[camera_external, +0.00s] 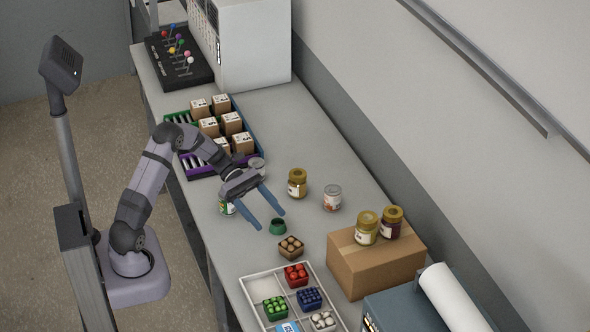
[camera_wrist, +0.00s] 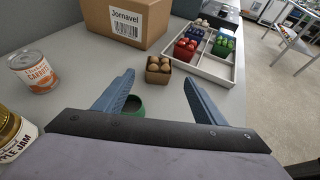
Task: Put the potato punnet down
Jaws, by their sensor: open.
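The potato punnet (camera_external: 291,247), a small brown box of round brown potatoes, stands upright on the bench just outside the white divided tray. In the wrist view the punnet (camera_wrist: 158,68) shows beyond the fingertips, near the tray's corner. My gripper (camera_external: 265,212) is open and empty, with its blue fingers apart above the bench. In the wrist view my gripper (camera_wrist: 165,92) has its fingers spread, with the punnet ahead between them and not touched. A small green cup-like thing (camera_external: 278,227) stands between my fingertips and the punnet.
The white tray (camera_external: 246,290) holds punnets of red, blue, green and white produce; one back-left compartment looks empty. A cardboard box (camera_external: 376,265) with two jars stands right. A gold-lidded jar (camera_external: 297,183) and a can (camera_external: 332,197) stand behind my gripper.

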